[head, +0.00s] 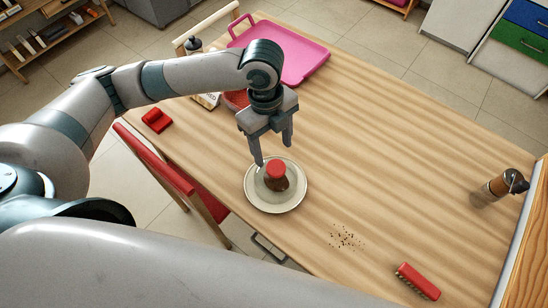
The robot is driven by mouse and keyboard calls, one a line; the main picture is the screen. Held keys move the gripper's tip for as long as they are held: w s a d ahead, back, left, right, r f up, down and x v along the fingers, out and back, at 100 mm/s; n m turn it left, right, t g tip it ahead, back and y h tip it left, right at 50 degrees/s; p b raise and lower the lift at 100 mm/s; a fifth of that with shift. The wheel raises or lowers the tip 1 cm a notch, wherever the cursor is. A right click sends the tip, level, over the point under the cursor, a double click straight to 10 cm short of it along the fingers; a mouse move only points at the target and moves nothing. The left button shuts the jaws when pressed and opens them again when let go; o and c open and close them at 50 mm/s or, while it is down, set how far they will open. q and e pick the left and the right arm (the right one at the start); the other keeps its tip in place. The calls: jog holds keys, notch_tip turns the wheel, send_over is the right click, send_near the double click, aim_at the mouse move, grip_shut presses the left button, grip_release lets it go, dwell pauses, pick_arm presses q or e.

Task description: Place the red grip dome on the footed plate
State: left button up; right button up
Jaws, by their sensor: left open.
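The red grip dome (275,169) shows as a round red top over a small brown-and-clear body. It appears upright on the pale, round footed plate (253,198), near the plate's middle. Whether its base rests flat there is hard to tell from above. The plate stands on the wooden table, and its foot is hidden beneath it. My left gripper (273,155) points down just above and behind the red top, with its two fingers apart and nothing between them that I can make out. My right gripper is not in view.
A pink tray (300,62), a red bowl (235,99) and a small box (207,100) are at the back left. A red brush (417,281) and dark crumbs (346,238) lie in front. A brown bottle (499,187) stands right. The table's middle right is clear.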

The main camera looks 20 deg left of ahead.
pick_arm(q)
jog(key=shift+w+a+r+b, duration=0.1)
jog(key=shift+r+b, duration=0.05)
jog(key=shift+r, duration=0.9)
jog(key=shift+a+r+b, duration=0.1)
jog(key=shift+r+b, duration=0.05)
jog(key=shift+r, duration=0.85)
